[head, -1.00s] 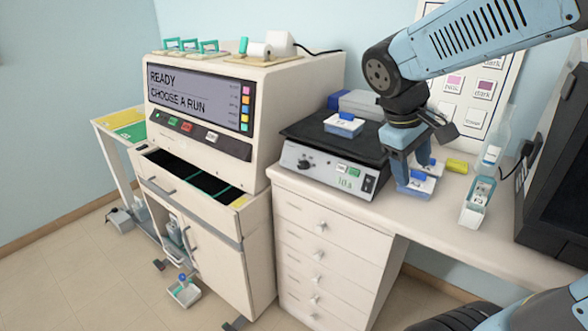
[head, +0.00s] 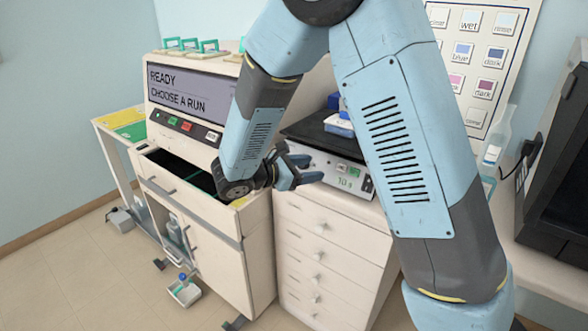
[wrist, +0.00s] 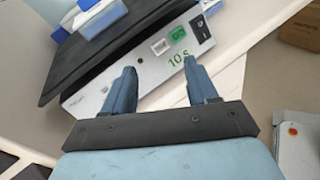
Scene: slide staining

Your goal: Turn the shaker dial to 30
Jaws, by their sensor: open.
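The shaker (head: 352,163) has a black platform on top and a pale front panel. It also shows in the wrist view (wrist: 85,98). Its green readout (wrist: 180,58) looks like "10 s", beside a white button, a green button and a black switch (wrist: 200,30). The dial cannot be made out now; my gripper covers the left part of the panel. My gripper (head: 312,168) is open and empty in front of that panel. In the wrist view its fingers (wrist: 160,68) are spread, the left one overlapping the panel and the right one near its lower right edge.
The stainer (head: 195,95) with its "READY CHOOSE A RUN" screen stands left, its drawer open. A blue-and-white box (head: 340,124) sits on the shaker platform. The drawer cabinet (head: 325,245) is below. A dark machine (head: 555,185) stands at the far right.

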